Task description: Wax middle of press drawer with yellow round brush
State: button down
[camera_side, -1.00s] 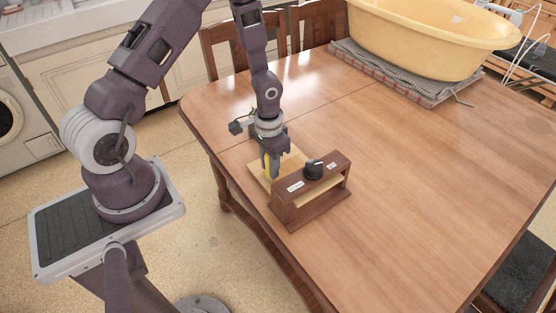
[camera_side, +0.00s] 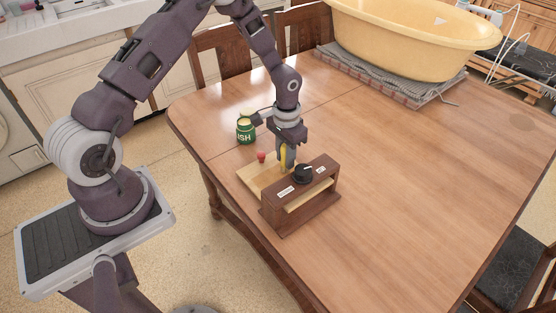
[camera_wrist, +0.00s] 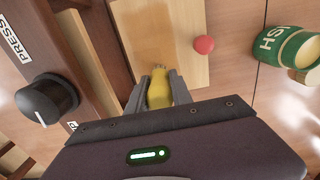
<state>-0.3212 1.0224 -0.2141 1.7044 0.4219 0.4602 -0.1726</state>
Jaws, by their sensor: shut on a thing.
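My gripper (camera_wrist: 158,92) is shut on the yellow brush (camera_wrist: 159,90), which also shows in the side view (camera_side: 283,158). The brush points down at the pale wooden drawer board (camera_wrist: 182,50). Whether its tip touches the wood I cannot tell. The drawer board, in the side view (camera_side: 255,180), sticks out from the back of a dark brown wooden box (camera_side: 320,185). A red knob (camera_wrist: 204,44) sits at the drawer's outer end; it also shows in the side view (camera_side: 262,157). A "PRESS" label (camera_wrist: 14,48) is on the box.
A black dial (camera_wrist: 47,99) stands on the box top (camera_side: 302,174). An open green jar (camera_wrist: 288,48) marked "ISH" stands beyond the drawer, also in the side view (camera_side: 245,130). A yellow tub (camera_side: 415,40) sits at the table's back. The table's right side is clear.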

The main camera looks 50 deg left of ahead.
jog(key=shift+w, duration=0.95)
jog(key=shift+s, duration=5.3)
jog(key=shift+w, duration=5.45)
jog(key=shift+s+r, duration=0.1)
jog(key=shift+s, duration=5.5)
notch_tip(320, 180, up, 8)
